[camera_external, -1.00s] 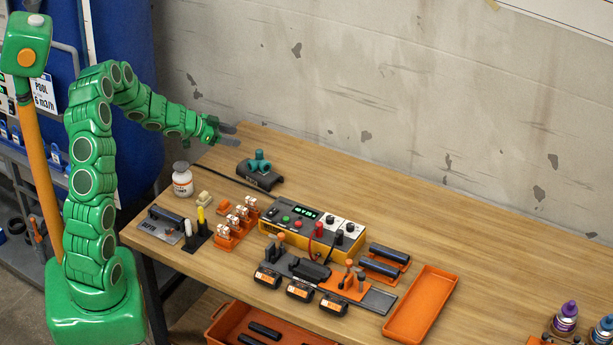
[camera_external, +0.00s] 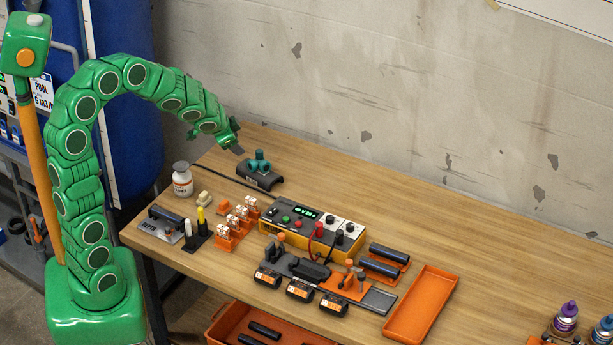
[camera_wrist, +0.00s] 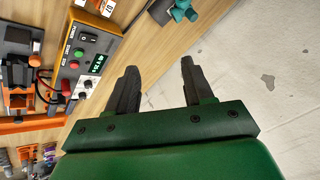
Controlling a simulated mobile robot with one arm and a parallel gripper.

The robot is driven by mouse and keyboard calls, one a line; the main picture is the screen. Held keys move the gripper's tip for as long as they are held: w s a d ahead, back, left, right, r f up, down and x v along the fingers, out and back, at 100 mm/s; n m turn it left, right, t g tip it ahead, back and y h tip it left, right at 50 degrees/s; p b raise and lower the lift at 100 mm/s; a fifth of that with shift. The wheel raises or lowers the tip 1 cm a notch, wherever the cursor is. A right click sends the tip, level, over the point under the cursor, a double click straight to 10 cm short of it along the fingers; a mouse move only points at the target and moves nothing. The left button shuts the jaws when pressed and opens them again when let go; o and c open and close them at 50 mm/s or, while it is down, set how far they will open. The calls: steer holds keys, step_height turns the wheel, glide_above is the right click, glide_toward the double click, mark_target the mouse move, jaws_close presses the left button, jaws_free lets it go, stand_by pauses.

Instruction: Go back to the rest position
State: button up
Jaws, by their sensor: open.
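My gripper (camera_external: 237,142) is at the end of my raised, arched green arm, above the back left of the workbench. In the wrist view my gripper (camera_wrist: 160,82) shows two dark fingers spread apart with nothing between them. A teal pipe fitting (camera_external: 259,161) sits on a dark saddle-shaped holder (camera_external: 262,180) just below and to the right of the gripper. The fitting also shows at the top edge of the wrist view (camera_wrist: 182,10), apart from the fingers.
A yellow control box (camera_external: 312,228) with a lit display stands mid-bench. A white bottle (camera_external: 182,180), an orange clip rack (camera_external: 236,224), dark pipe pieces (camera_external: 388,254) and an empty orange tray (camera_external: 421,304) are nearby. A concrete wall (camera_external: 420,80) rises behind. The bench's back right is clear.

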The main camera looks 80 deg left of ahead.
steer(key=s+d+r+g+h, duration=0.1)
steer(key=s+d+g+h, duration=0.1)
steer(key=s+d, duration=1.2)
steer(key=s+d+r+g+h, duration=0.1)
steer(key=s+d+g, duration=0.3)
steer(key=s+d, duration=1)
steer(key=d+h, duration=0.1)
steer(key=d, duration=0.2)
steer(key=shift+s+r+m+g, duration=0.3)
steer(key=shift+s+r+g, duration=0.05)
steer(key=shift+r+g, duration=0.05)
